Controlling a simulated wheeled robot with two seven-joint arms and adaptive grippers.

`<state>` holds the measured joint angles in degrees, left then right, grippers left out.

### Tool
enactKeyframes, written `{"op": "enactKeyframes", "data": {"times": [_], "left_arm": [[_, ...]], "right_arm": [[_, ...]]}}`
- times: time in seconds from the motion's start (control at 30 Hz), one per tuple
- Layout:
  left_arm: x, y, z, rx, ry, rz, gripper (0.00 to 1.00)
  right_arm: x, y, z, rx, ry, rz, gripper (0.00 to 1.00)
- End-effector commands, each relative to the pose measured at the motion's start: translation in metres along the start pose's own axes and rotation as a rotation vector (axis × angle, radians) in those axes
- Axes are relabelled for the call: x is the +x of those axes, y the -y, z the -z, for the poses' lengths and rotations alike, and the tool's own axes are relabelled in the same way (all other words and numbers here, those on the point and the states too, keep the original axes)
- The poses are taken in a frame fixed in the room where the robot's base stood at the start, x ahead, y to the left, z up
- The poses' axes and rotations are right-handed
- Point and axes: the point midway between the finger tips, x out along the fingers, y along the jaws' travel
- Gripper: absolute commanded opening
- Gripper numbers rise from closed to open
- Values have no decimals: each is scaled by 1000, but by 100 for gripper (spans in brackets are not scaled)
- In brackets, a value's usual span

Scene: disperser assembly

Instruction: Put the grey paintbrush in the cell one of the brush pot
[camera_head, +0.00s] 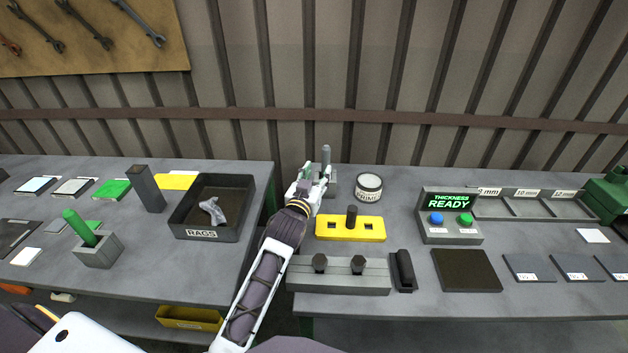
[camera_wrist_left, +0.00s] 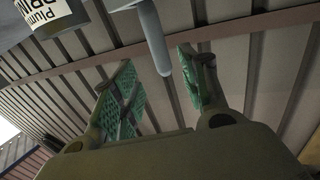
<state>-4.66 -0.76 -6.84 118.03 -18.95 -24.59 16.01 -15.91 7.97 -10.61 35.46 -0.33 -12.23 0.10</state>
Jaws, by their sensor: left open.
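A grey handle (camera_head: 326,155), which looks like the grey paintbrush, stands upright in a small grey block-like pot (camera_head: 332,186) at the back left of the right-hand bench. My left gripper (camera_head: 318,172) is open beside this handle and partly covers the pot. In the left wrist view, the grey handle (camera_wrist_left: 152,35) shows between the two open green-padded fingers (camera_wrist_left: 158,78), with no clear contact. Another grey block (camera_head: 98,252) on the left bench holds a green handle (camera_head: 78,226). The cells of either block cannot be made out. My right gripper is not in view.
A white-labelled can (camera_head: 368,187) stands right of the gripper, also in the left wrist view (camera_wrist_left: 45,15). A yellow block (camera_head: 335,233) and a grey block with two dark knobs (camera_head: 340,283) lie in front. A RAGS tray (camera_head: 180,222) sits left, across a gap between benches.

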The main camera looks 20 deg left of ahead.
Motion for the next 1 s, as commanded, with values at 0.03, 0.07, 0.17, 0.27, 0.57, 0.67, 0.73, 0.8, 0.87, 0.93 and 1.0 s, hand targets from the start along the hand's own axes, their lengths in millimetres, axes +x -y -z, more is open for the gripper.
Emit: {"op": "enactKeyframes", "data": {"times": [0.03, 0.07, 0.17, 0.27, 0.57, 0.67, 0.73, 0.8, 0.87, 0.93, 1.0], "left_arm": [[-5, 0, 0, 0, 0, 0, 44], [-7, 0, 0, 0, 0, 0, 44], [-14, 0, 0, 0, 0, 0, 44], [-19, 0, 0, 0, 1, 0, 44], [-23, 0, 1, 0, -1, 0, 44], [-23, 0, 1, 0, -1, 0, 44], [-23, 0, 1, 0, -1, 0, 44], [-23, 0, 0, 0, -1, 0, 44], [-23, 0, 0, 0, -1, 0, 44], [-23, 0, 0, 0, -1, 0, 44], [-23, 0, 0, 0, -1, 0, 44]], "right_arm": [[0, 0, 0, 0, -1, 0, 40], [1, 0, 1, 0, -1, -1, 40], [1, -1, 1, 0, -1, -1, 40], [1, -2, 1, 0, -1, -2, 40], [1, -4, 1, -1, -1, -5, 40], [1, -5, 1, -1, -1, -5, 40], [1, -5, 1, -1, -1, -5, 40], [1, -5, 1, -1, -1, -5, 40], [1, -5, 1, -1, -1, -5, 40], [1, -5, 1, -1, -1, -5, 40], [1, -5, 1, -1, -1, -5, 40]]}}
